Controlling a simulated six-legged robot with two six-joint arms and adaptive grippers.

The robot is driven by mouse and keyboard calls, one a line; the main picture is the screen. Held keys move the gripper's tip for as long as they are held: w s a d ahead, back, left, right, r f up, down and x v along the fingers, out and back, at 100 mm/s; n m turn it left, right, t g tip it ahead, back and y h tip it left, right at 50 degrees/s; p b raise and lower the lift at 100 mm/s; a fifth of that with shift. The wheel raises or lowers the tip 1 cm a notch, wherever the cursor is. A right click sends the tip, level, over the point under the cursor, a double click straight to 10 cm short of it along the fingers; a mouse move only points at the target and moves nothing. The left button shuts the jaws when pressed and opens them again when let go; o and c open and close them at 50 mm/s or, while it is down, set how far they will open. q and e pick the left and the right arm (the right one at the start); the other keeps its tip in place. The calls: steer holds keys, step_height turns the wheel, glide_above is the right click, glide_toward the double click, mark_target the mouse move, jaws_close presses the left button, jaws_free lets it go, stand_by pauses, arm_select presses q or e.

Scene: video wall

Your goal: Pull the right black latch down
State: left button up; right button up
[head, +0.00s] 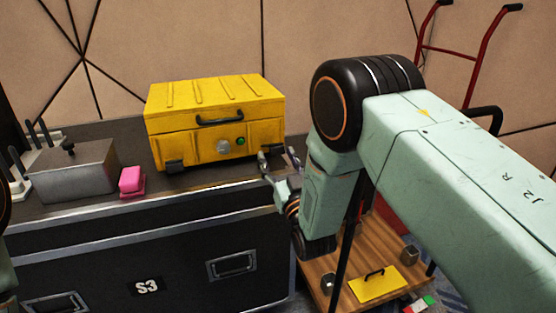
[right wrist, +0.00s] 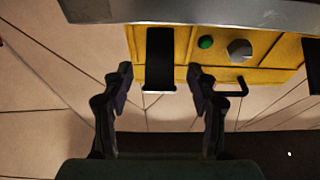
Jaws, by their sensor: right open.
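A yellow case (head: 215,120) with a dark handle, a grey knob and a green button on its front stands on a black flight case. Its left black latch (head: 174,166) is low on the front. The right black latch (right wrist: 160,60) shows in the right wrist view, where the scene is upside down. My right gripper (head: 277,163) is at the case's front right corner, hiding most of that latch in the head view. In the right wrist view the right gripper (right wrist: 161,90) is open and empty, its fingers on either side of the latch, apart from it. My left gripper is not in view.
A grey metal box (head: 75,172) and a pink block (head: 131,180) stand left of the yellow case on the black flight case (head: 190,250). A wooden platform (head: 385,245) with a yellow plate (head: 375,285) lies lower right. A red hand truck (head: 450,52) stands behind my right arm.

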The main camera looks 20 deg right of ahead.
steer(key=v, duration=0.7)
steer(key=shift+s, duration=0.4)
steer(key=shift+w+f, duration=0.1)
steer(key=s+d+f+g+p, duration=0.1)
steer(key=s+f+g, duration=0.5)
steer(key=f, duration=0.3)
steer(key=s+d+f+g+p, duration=0.1)
steer(key=s+f+g, duration=0.55)
steer(key=f, duration=0.25)
steer(key=s+d+g+p, duration=0.1)
steer(key=s+g+p, duration=0.4)
steer(key=s, duration=2.2)
steer(key=g, duration=0.3)
steer(key=shift+d+m+g+h+p, duration=0.15)
steer(key=shift+m+g+h+p, duration=0.15)
steer(key=shift+m+g+p, duration=0.1)
